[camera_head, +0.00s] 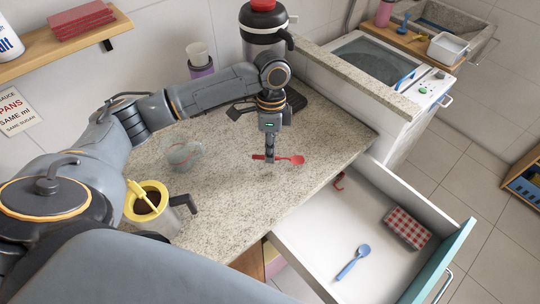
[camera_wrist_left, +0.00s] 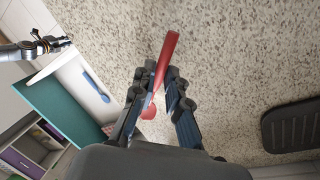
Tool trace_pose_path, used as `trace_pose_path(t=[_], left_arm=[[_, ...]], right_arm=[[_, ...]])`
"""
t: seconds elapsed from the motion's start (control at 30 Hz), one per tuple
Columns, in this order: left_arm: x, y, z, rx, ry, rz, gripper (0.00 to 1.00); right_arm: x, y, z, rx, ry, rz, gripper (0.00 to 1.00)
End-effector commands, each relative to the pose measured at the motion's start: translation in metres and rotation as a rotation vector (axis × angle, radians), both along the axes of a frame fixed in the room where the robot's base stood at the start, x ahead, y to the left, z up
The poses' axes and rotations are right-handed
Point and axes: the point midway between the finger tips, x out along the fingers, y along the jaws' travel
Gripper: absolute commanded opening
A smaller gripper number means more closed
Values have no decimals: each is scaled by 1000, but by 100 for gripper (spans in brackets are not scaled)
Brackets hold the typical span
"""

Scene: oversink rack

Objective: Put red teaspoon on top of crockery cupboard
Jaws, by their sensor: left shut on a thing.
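The red teaspoon (camera_head: 296,160) is held crosswise in my left gripper (camera_head: 269,158), a little above the speckled worktop. Its bowl points right in the head view. In the left wrist view the spoon (camera_wrist_left: 169,50) passes between the fingertips of my left gripper (camera_wrist_left: 160,82), which are shut on it. Below the worktop, a white drawer (camera_head: 310,238) with a teal front stands open. Which piece is the crockery cupboard I cannot tell for sure. A grey arm end, apparently my right gripper (camera_wrist_left: 62,42), shows small at the left wrist view's edge; its jaws are unclear.
A glass bowl (camera_head: 183,152) and a yellow-rimmed pot (camera_head: 147,199) stand on the worktop's left. A coffee machine (camera_head: 265,40) stands at the back. A blue spoon (camera_head: 352,262) and a checked item (camera_head: 408,227) lie in the drawer. The worktop under the spoon is clear.

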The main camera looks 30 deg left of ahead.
Motion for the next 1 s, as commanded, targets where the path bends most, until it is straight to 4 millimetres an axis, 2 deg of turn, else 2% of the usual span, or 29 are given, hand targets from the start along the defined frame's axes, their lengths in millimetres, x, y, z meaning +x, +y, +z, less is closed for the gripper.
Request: trace_pose_path(t=[0.23,0.6,0.63,0.73,1.0], left_arm=[[0,1,-30,2,2,1,0],[0,1,-35,2,1,0,0],[0,1,-35,1,0,0,16],[1,1,-35,1,0,0,36],[1,1,-35,2,0,1,37]], right_arm=[[0,3,11,3,-1,0,20],[0,-3,11,-3,-1,2,20],[0,-3,11,-4,-1,1,20],[0,-5,10,-6,0,0,20],[0,-6,10,-7,0,-1,20]])
